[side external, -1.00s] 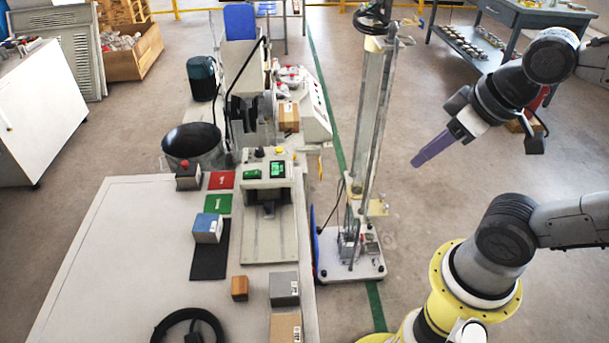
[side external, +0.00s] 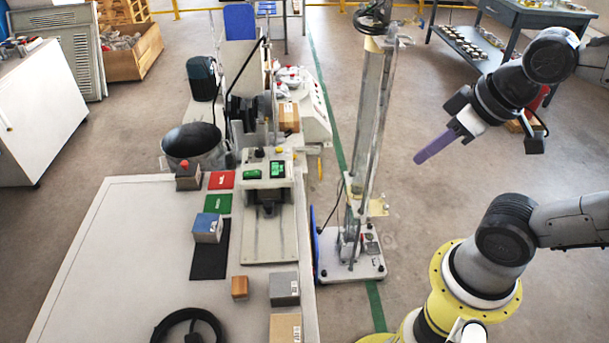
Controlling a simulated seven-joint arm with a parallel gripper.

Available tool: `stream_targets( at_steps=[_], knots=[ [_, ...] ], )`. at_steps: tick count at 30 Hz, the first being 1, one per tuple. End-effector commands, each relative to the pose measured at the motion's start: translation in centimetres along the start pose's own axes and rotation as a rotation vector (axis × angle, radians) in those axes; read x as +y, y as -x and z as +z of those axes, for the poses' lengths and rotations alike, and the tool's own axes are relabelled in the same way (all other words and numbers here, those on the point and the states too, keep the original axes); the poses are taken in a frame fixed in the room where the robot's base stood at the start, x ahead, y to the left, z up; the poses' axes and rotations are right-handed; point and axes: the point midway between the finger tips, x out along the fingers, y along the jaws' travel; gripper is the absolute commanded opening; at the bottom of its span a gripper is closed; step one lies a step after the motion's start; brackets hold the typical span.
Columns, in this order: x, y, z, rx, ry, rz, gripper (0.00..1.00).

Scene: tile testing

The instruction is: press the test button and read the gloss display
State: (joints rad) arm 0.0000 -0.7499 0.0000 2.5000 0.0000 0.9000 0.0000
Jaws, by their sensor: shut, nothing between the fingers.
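A grey tester (side external: 268,222) stands on the white table, with two small lit green displays (side external: 277,169) on its upper panel. Their readings are too small to make out. A dark box with a red push button (side external: 184,163) stands left of the tester, near the table's back edge. I cannot tell for sure whether this is the test button. My gripper (side external: 419,160) has long purple fingers, shut and empty. It hangs in the air to the right of the tester and the tall column, well apart from both and pointing down-left.
Red (side external: 221,180) and green (side external: 218,203) pads, a blue-topped block (side external: 208,228) on a black mat (side external: 209,262), and small blocks lie on the table. A tall column stand (side external: 366,150) rises between my gripper and the tester. The table's left part is clear.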

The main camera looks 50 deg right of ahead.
Motion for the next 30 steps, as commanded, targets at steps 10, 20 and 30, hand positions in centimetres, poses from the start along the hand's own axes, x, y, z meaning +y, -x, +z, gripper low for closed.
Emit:
stream_targets(
  at_steps=[10,20,30],
  knots=[
    [0.0,0.0,0.0,0.0,0.0,0.0,0.0],
    [0.0,0.0,0.0,0.0,0.0,0.0,0.0],
    [-1.3,1.0,-4.3,0.168,-0.041,-0.064,0.0]
  ],
)
